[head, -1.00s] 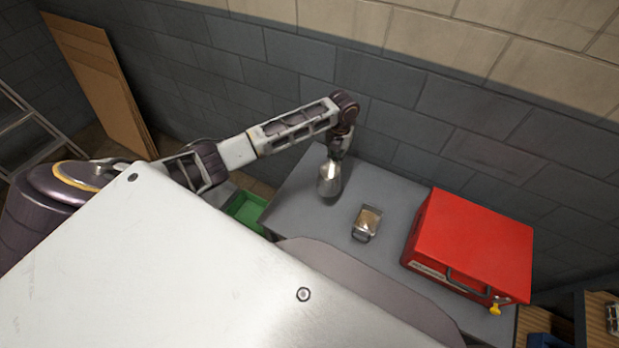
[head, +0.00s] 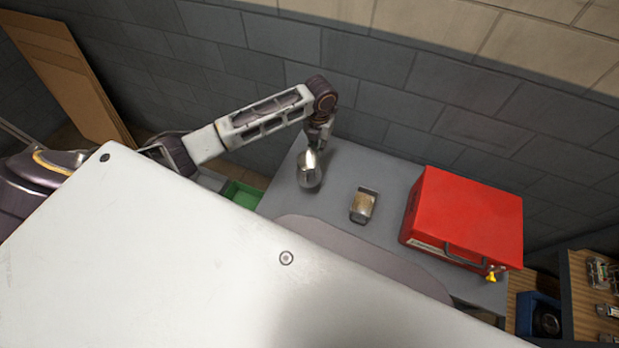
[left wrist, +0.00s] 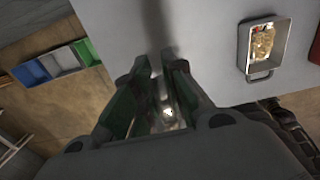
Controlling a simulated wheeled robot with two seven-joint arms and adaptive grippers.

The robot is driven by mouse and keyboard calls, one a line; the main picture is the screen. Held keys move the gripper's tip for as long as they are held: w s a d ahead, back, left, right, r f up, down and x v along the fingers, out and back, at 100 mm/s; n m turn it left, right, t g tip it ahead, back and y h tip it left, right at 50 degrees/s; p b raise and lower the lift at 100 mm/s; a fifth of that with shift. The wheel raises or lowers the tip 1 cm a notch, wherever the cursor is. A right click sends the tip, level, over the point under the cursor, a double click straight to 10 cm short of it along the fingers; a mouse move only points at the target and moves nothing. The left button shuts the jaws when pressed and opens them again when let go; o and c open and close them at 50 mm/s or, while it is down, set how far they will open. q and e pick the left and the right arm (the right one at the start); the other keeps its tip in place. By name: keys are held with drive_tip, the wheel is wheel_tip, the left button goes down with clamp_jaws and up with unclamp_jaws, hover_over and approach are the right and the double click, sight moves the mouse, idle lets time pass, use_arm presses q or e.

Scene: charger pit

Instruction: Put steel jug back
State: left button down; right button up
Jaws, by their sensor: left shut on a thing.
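The steel jug (head: 308,172) is a shiny metal vessel at the left end of the grey table (head: 335,205) in the head view. My left gripper (head: 317,143) is shut on it from above. I cannot tell whether the jug's bottom touches the table. In the left wrist view, the fingers of my left gripper (left wrist: 167,105) close together, and only a small bright patch of the jug (left wrist: 168,113) shows between them. My right gripper is in neither view.
A small metal tin (head: 363,205) with tan contents stands right of the jug; the left wrist view shows it too (left wrist: 263,45). A red box (head: 468,215) fills the table's right end. A green bin (head: 241,194) is left of the table. A block wall (head: 400,90) stands behind.

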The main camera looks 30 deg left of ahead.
use_arm(q)
drive_tip(key=shift+f, duration=0.6)
wheel_tip(320, 180, down, 5)
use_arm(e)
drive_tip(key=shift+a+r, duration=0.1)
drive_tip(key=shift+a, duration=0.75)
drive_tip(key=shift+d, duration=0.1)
use_arm(q)
drive_tip(key=shift+f, duration=1.9)
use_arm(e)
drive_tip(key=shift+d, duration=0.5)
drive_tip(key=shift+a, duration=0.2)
